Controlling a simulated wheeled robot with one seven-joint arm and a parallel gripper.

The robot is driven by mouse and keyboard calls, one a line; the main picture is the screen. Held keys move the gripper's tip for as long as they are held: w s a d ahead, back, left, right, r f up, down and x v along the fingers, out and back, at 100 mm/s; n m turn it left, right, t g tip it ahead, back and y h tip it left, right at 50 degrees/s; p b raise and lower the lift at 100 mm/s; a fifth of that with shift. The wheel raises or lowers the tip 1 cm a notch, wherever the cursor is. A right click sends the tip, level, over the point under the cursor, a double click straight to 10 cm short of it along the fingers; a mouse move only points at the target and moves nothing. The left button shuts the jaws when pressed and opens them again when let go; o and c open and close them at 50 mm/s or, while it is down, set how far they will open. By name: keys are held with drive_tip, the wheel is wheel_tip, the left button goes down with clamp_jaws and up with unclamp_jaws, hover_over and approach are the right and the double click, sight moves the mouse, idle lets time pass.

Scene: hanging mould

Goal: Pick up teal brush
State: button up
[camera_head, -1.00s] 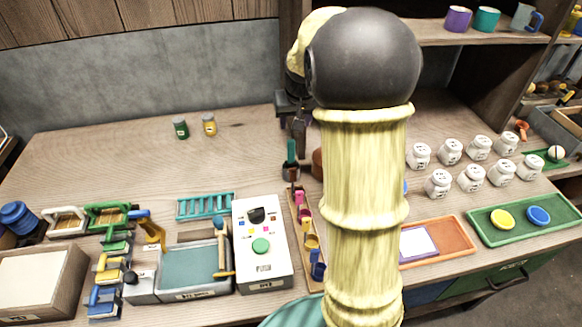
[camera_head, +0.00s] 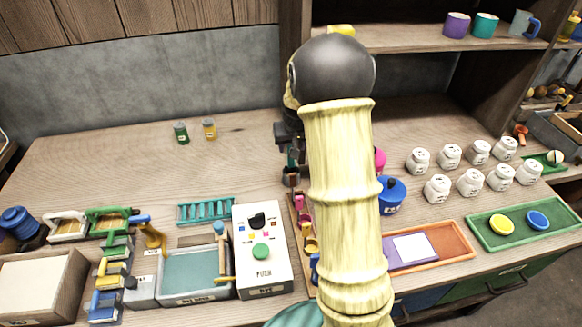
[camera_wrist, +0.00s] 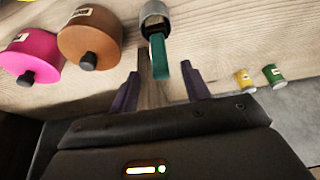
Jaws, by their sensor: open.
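The teal brush (camera_wrist: 160,60) stands in a small grey metal cup (camera_wrist: 154,12) in the wrist view, with its handle end toward my gripper. In the head view the brush (camera_head: 291,158) shows as a small teal strip above the cup (camera_head: 291,177), partly hidden by my gripper. My gripper (camera_wrist: 162,84) is open, its two dark purple fingers apart, with the brush's end near the gap between the fingertips. I cannot tell whether the brush end is between them. Nothing is held.
A pink pot (camera_wrist: 28,55) and a brown pot (camera_wrist: 90,38) stand beside the cup. A blue pot (camera_head: 392,194) is right of my arm. Green (camera_head: 181,133) and yellow (camera_head: 209,129) jars stand at the back left. A rack of coloured items (camera_head: 304,235) lies in front of the cup.

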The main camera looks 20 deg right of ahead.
sight(291, 167)
drive_tip(key=shift+x, duration=0.75)
drive_tip(key=shift+f, duration=0.1)
drive_tip(key=p+x, duration=0.1)
drive_tip(key=x, duration=0.4)
drive_tip(key=shift+c, duration=0.2)
clamp_jaws()
